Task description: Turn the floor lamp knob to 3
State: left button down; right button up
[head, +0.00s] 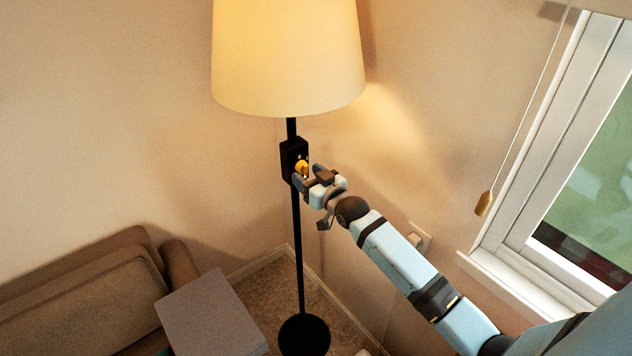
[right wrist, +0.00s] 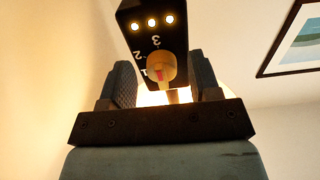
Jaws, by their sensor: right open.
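The floor lamp has a lit cream shade (head: 288,60) on a black pole. A black control box (head: 288,160) sits on the pole below the shade, with a yellow-orange knob (head: 301,167). In the right wrist view, the box (right wrist: 128,20) shows the numbers 1, 2 and 3 and three lit dots. The knob (right wrist: 161,66) has a reddish mark; I cannot tell surely which number it points to. My right gripper (head: 308,177) is open at the box, with one finger on each side of the knob. Contact with the knob is unclear. My left gripper is out of view.
A brown sofa (head: 80,300) and a grey flat-topped piece (head: 210,315) stand at the lower left. The lamp's round base (head: 304,335) is on the carpet in the corner. A window (head: 560,140) with a hanging cord is at the right.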

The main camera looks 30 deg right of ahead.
jog(key=s+d+b, duration=0.2)
jog(key=s, duration=1.1)
jog(key=shift+s+b, duration=0.3)
jog(key=shift+b, duration=0.1)
jog(key=shift+f, duration=0.1)
jog(key=s+a+f+g, duration=0.3)
jog(key=s+a+f, duration=0.4)
jog(key=s+f, duration=0.3)
jog(key=s+a+f+n+g, duration=0.1)
jog(key=s+a+f+g, duration=0.2)
jog(key=s+a+f, duration=0.5)
jog(key=s+f, duration=0.3)
jog(key=f, duration=0.2)
jog(key=shift+s+a+f+n+g+y, duration=0.2)
jog(key=shift+n+g+y, duration=0.1)
jog(key=shift+g, duration=0.1)
